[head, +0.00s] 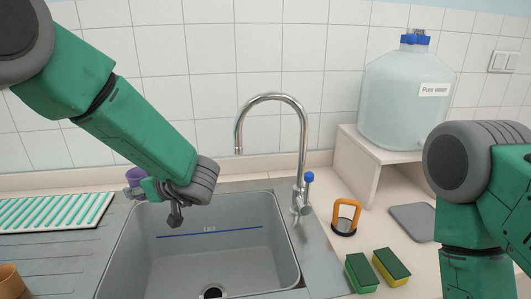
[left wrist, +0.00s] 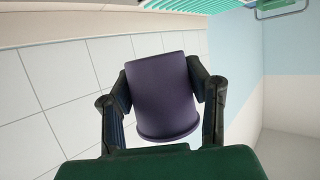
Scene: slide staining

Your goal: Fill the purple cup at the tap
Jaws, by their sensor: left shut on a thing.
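The purple cup (left wrist: 163,98) is held between the two fingers of my left gripper (left wrist: 165,82), seen in the left wrist view. In the head view the cup (head: 135,176) shows as a small purple piece behind the left gripper (head: 150,188), over the back left rim of the sink. The gripper is shut on it. The silver tap (head: 273,100) arches over the sink (head: 215,262), its spout to the right of the cup and apart from it. The tap has a blue knob (head: 309,177). No water stream shows. The cup's inside is not visible. My right gripper is out of view.
A water tank (head: 405,105) stands on a shelf (head: 362,165) at right. An orange-handled thing (head: 346,217), two sponges (head: 362,272) (head: 391,266) and a grey pad (head: 414,222) lie right of the sink. A striped rack (head: 55,212) is at left, with an orange cup (head: 11,282) near it.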

